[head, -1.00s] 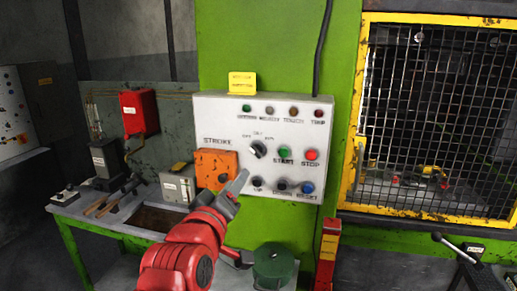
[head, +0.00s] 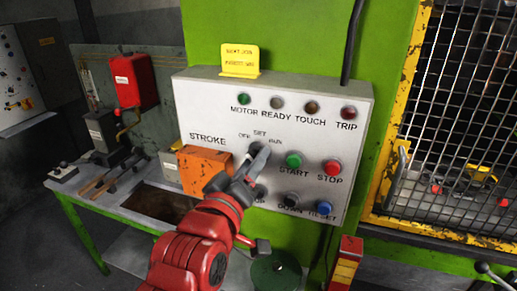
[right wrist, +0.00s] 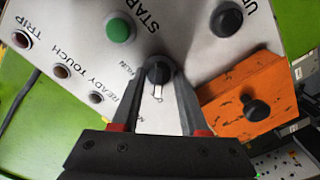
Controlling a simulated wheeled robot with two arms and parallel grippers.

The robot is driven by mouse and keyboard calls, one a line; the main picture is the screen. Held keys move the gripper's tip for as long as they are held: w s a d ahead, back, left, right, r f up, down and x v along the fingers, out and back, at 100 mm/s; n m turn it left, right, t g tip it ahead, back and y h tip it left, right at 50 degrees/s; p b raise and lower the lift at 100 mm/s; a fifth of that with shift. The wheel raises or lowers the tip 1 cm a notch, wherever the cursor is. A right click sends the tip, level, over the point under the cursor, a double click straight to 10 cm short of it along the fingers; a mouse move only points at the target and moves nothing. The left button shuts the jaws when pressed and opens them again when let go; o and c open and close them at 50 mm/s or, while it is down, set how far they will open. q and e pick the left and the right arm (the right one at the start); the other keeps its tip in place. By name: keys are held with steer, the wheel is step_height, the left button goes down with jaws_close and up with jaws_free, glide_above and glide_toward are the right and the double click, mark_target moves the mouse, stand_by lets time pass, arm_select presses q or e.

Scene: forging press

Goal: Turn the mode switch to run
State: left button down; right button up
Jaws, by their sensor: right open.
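The mode switch (head: 255,149) is a dark round knob on the grey control panel (head: 190,112), under OFF, SET and RUN lettering. My right gripper (head: 257,163) is at the switch, partly covering it in the head view. In the right wrist view the open fingers (right wrist: 161,66) stand either side of the knob (right wrist: 158,73); I cannot tell whether they touch it. The knob's white mark (right wrist: 158,91) points down in that view, away from the RUN lettering on its left. My left gripper is not in view.
The green START button (head: 293,160) and red STOP button (head: 332,168) sit right of the switch. An orange box (head: 205,165) juts out at lower left. A yellow tag (head: 239,60) stands on top of the panel. A yellow-framed mesh guard (head: 455,120) is at right.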

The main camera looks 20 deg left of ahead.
steer(key=shift+s, duration=0.1)
jaws_close()
stand_by(0.3)
steer(key=shift+m+b, duration=8.9)
steer(key=shift+b, duration=1.45)
